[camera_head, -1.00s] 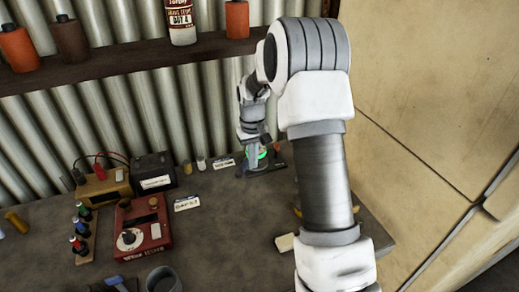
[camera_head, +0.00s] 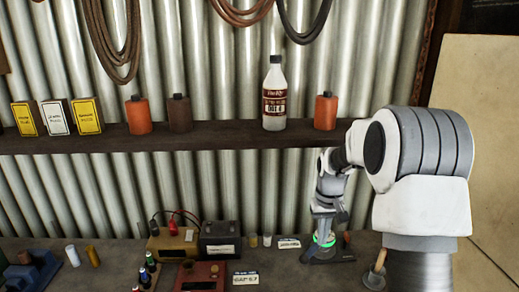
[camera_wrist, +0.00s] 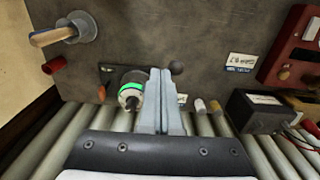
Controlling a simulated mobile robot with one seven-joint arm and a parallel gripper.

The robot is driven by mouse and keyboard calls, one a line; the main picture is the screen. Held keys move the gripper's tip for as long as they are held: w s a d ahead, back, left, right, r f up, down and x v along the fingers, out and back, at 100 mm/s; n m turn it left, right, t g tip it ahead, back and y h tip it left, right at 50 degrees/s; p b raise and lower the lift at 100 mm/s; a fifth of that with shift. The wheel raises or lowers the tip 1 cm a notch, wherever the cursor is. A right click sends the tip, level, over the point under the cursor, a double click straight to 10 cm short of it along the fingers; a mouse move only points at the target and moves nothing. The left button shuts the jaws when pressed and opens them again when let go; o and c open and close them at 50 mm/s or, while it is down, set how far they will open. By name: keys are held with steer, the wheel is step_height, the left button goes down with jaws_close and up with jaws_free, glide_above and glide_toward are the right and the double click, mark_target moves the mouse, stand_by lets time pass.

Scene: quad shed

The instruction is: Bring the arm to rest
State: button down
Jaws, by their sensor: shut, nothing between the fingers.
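My gripper (camera_wrist: 159,75) is shut and empty, its grey fingers pressed together over the bench in the wrist view. In the head view my gripper (camera_head: 325,213) hangs low above the bench near the corrugated wall. A device with a glowing green ring (camera_wrist: 130,90) sits on a dark base just beside the fingers in the wrist view. The green ring also shows in the head view (camera_head: 324,239), right below my gripper. I cannot tell whether the fingers touch it.
A shelf (camera_head: 200,138) with a white bottle (camera_head: 275,95) and orange bottles runs behind the arm. On the bench stand a dark battery-like box (camera_head: 220,240), a red device (camera_head: 201,275) and a wooden-handled tool (camera_head: 377,270). The bench in front of the fingers is mostly clear.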

steer(key=s+a+r+t, duration=0.1)
steer(key=s+a+r, duration=0.1)
steer(key=s+r, duration=0.55)
steer(key=s+a+r+t, duration=0.2)
steer(key=s+a+r, duration=0.1)
steer(key=s+r, duration=0.4)
steer(key=s+a+r+t, duration=0.2)
steer(key=s, duration=1.2)
steer(key=shift+a+r, duration=0.2)
steer(key=shift+a, duration=0.05)
steer(key=c, duration=1.6)
jaws_free()
